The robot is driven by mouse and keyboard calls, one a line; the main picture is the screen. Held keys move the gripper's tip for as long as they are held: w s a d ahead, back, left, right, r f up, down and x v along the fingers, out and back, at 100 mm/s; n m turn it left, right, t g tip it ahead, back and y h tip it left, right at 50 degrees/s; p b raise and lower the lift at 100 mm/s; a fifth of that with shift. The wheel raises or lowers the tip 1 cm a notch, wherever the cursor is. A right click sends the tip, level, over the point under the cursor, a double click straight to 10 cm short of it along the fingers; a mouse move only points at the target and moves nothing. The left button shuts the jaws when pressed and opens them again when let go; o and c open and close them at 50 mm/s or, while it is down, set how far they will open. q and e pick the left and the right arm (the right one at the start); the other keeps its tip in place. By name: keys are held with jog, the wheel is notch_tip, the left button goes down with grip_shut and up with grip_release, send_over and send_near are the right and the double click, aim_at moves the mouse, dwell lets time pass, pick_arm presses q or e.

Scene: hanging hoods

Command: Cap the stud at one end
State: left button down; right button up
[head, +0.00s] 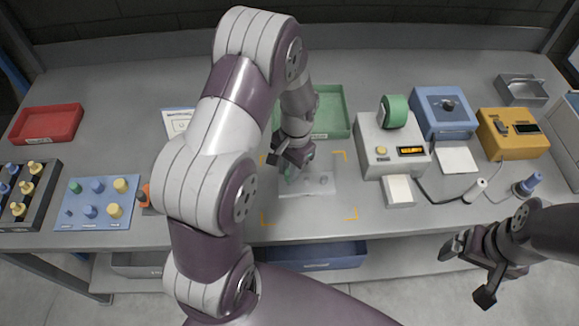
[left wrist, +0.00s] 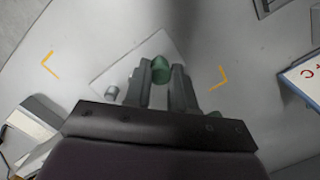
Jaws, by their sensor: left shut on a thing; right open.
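My left gripper (head: 291,160) is low over the pale plate (head: 308,192) in the middle of the table. In the left wrist view its fingers (left wrist: 162,82) are shut on a green cap (left wrist: 160,67). A small grey stud (left wrist: 112,92) stands on the plate to the left of the fingers. Whether the held cap touches a stud cannot be told. My right gripper (head: 466,272) is open and empty, off the table's front edge at the right.
Yellow corner marks (head: 352,214) frame the plate. A blue board (head: 97,222) with coloured caps and a dark rack (head: 42,190) are at left, with a red tray (head: 47,124) behind. A green tray (head: 335,95) is behind; a grey label machine (head: 392,150) stands right.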

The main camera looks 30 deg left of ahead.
pick_arm(q)
jog(key=shift+f+b, duration=0.75)
jog(key=shift+f, duration=0.75)
dwell(0.5)
jog(key=c, duration=0.9)
grip_release()
jog(key=shift+o, duration=0.2)
notch_tip(320, 180, up, 13)
jog(key=w, duration=0.2)
jog(key=s+d+n+t, duration=0.2)
jog(key=s+d, duration=0.3)
jog(key=s, duration=0.6)
jog(key=shift+d+f+n+t, duration=0.15)
jog(key=shift+f+n+t, duration=0.15)
jog(key=shift+f+t, duration=0.25)
